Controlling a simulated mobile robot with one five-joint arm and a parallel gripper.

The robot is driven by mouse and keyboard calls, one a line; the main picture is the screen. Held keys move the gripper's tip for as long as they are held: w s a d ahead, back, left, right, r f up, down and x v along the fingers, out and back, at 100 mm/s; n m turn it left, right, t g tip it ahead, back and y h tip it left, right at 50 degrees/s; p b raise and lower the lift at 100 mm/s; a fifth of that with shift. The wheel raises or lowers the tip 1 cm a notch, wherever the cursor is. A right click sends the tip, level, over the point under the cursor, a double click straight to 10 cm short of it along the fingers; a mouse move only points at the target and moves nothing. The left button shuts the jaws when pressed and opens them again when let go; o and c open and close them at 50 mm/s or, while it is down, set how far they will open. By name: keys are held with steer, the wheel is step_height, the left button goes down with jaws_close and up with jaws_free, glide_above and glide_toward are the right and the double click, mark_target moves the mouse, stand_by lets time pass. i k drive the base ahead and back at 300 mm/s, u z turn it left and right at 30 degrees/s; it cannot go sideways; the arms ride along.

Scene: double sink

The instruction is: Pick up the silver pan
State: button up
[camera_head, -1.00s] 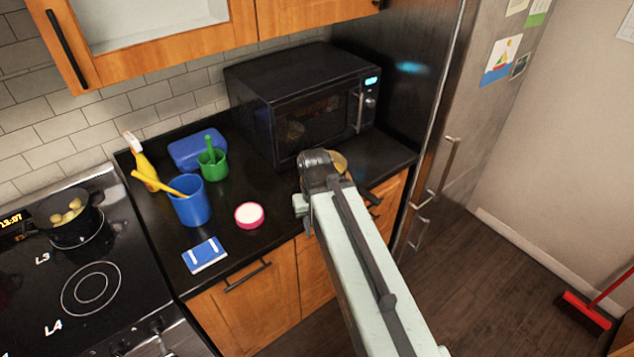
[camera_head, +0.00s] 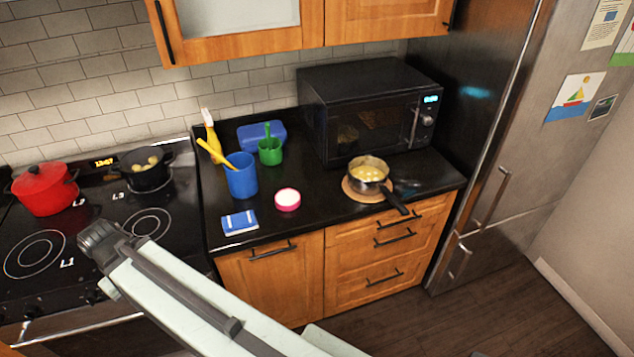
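The silver pan (camera_head: 368,172) stands upright on a round brown trivet on the black counter, in front of the microwave. It holds pale yellow food, and its black handle points to the front right, over the counter edge. My arm reaches in from the bottom, and my gripper (camera_head: 92,240) is at its far end, over the front of the stove at the left. It is well to the left of the pan and apart from it. Its fingers are too small and dark to tell whether they are open or shut.
A red pot (camera_head: 44,190) and a black pot (camera_head: 147,172) stand on the stove. A blue cup (camera_head: 241,178), a green cup (camera_head: 270,152), a pink-rimmed round item (camera_head: 287,199) and a blue notebook (camera_head: 240,222) are on the counter. The microwave (camera_head: 370,112) stands behind the pan.

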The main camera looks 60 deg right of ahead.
mark_target(367, 176)
steer(key=u, duration=0.75)
steer(key=k, duration=1.35)
steer(key=z, duration=0.55)
steer(key=i, duration=1.5)
steer(key=u, duration=0.05)
